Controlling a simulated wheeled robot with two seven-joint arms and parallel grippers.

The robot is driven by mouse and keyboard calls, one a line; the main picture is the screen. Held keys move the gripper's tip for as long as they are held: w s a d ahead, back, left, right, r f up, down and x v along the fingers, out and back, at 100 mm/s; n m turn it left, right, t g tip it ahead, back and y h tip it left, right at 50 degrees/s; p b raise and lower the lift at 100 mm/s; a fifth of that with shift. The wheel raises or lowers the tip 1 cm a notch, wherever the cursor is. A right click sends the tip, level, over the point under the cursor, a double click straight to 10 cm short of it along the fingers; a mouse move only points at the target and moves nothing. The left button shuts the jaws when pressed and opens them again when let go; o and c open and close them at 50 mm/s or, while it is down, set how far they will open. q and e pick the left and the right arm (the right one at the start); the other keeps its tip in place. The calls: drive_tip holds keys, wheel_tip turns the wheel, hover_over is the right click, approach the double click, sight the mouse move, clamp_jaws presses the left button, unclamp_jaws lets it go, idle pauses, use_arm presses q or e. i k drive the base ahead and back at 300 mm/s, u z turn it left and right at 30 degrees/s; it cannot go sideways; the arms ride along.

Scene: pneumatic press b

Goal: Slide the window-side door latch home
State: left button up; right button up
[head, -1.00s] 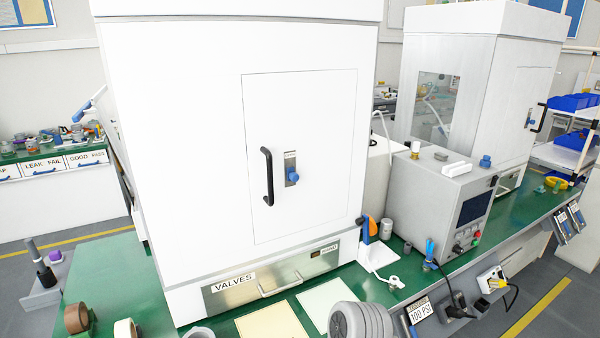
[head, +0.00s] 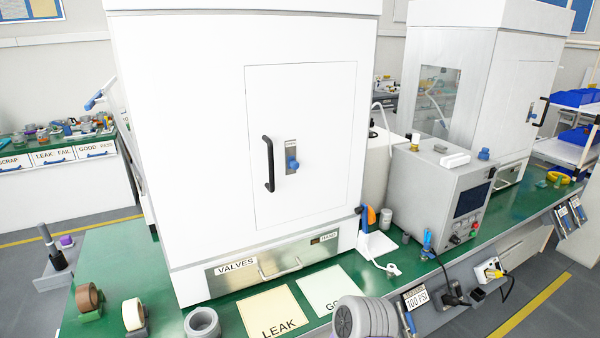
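A big white cabinet (head: 200,150) fills the middle of the head view. Its door (head: 325,120) is closed, with a black bar handle (head: 268,164) and a small grey latch plate with a blue knob (head: 292,163) right of it. The knob sits at the plate's lower end. A second cabinet (head: 455,75) at the back right has a window (head: 436,98) in its side, a black door handle (head: 541,111) and a small blue latch (head: 531,114); that latch is too small to read its position. Neither of my grippers is in view.
A grey instrument box (head: 432,200) stands between the cabinets. The green bench (head: 115,265) holds tape rolls (head: 88,298), a LEAK mat (head: 272,315) and a drawer marked VALVES (head: 272,265). A round grey ribbed object (head: 362,318) is at the bottom edge. Floor shows at the left.

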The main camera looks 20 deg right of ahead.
sight(292, 164)
drive_tip(key=k, duration=1.15)
drive_tip(key=z, duration=0.95)
drive_tip(key=i, duration=1.4)
drive_tip(key=u, duration=0.3)
